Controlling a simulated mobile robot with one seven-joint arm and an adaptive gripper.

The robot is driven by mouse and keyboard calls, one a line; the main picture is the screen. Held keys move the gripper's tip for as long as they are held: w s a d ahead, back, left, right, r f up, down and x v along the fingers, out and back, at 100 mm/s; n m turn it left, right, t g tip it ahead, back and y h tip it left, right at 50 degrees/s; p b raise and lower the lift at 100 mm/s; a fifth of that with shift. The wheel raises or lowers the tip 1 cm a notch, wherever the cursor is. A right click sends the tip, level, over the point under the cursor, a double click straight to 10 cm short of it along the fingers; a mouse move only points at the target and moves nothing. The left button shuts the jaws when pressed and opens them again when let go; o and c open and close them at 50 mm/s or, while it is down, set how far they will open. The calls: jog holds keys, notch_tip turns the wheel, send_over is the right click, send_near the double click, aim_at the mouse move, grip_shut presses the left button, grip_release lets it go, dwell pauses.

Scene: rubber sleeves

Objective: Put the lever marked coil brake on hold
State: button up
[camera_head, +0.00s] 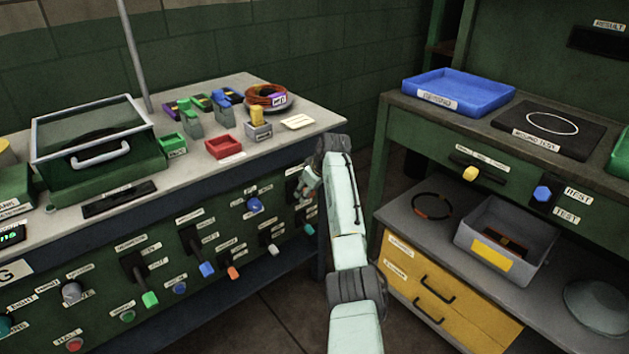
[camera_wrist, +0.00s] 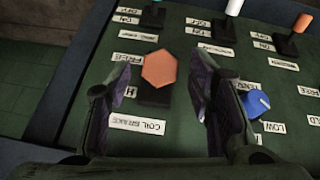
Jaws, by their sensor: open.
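In the wrist view, the lever with an orange six-sided grip (camera_wrist: 160,70) stands out from a dark mount on the green panel. The coil brake label (camera_wrist: 138,124) is below it in the picture. The grip is level with the free label (camera_wrist: 121,58); a second label starting with H (camera_wrist: 130,92), partly hidden by a finger, sits nearer the coil brake label. My gripper (camera_wrist: 165,95) is open, its fingers on either side of the grip with gaps visible. In the head view my gripper (camera_head: 308,186) is at the panel's right end and hides this lever.
A blue knob (camera_wrist: 255,103) is close beside one finger. Small switches with teal (camera_head: 309,229), white (camera_head: 273,249) and orange (camera_head: 233,272) ends sit lower on the panel. The yellow-drawer bench (camera_head: 455,300) stands right of my arm.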

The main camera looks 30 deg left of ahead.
jog(key=v, duration=0.9)
jog(key=shift+d+r, duration=0.15)
jog(key=shift+r, duration=0.05)
dwell(0.3)
